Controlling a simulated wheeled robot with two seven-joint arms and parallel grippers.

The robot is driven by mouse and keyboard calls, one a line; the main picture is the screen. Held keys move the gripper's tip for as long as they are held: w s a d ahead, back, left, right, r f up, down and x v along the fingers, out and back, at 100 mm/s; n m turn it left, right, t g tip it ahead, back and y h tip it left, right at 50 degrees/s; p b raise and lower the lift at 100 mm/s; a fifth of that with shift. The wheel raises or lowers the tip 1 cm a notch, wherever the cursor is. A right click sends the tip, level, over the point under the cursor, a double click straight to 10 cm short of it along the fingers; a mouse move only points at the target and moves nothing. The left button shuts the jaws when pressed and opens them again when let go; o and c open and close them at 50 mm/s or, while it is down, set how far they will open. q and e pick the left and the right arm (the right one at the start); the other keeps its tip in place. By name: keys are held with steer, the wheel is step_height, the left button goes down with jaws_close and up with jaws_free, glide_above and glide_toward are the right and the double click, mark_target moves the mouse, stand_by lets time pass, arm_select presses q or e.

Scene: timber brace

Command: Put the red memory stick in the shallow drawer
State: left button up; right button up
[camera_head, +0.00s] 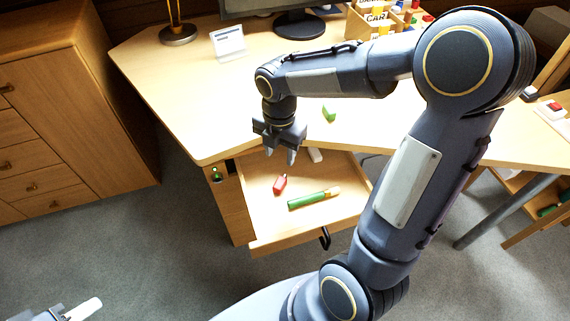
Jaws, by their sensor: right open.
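The red memory stick (280,184) lies on the floor of the pulled-out shallow drawer (262,236) under the desk, towards its left side. My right gripper (280,155) is open, fingers pointing down, a little beyond the stick and apart from it in the picture. Nothing shows between its fingers. My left gripper (75,311) is only partly in view at the bottom left corner, with a white piece at its end. I cannot tell whether that piece is a finger or a held thing.
A green marker (313,199) and a small whitish item (315,155) also lie in the drawer. A green block (328,113), a small white sign (228,43) and a lettered wooden box (376,20) stand on the desk (180,100). A wooden cabinet (60,110) stands left.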

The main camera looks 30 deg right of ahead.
steer(key=s+a+r+m+t+y, duration=0.1)
steer(key=s+a+r+m+t, duration=0.1)
steer(key=s+m, duration=0.6)
steer(key=s+a+r+m+t+y, duration=0.2)
steer(key=s+m, duration=0.6)
steer(key=m, duration=0.9)
step_height(320, 180, up, 2)
steer(key=shift+a+r+t+y, duration=0.15)
steer(key=shift+a+t+y, duration=0.15)
steer(key=shift+t, duration=0.4)
steer(key=shift+r, duration=0.15)
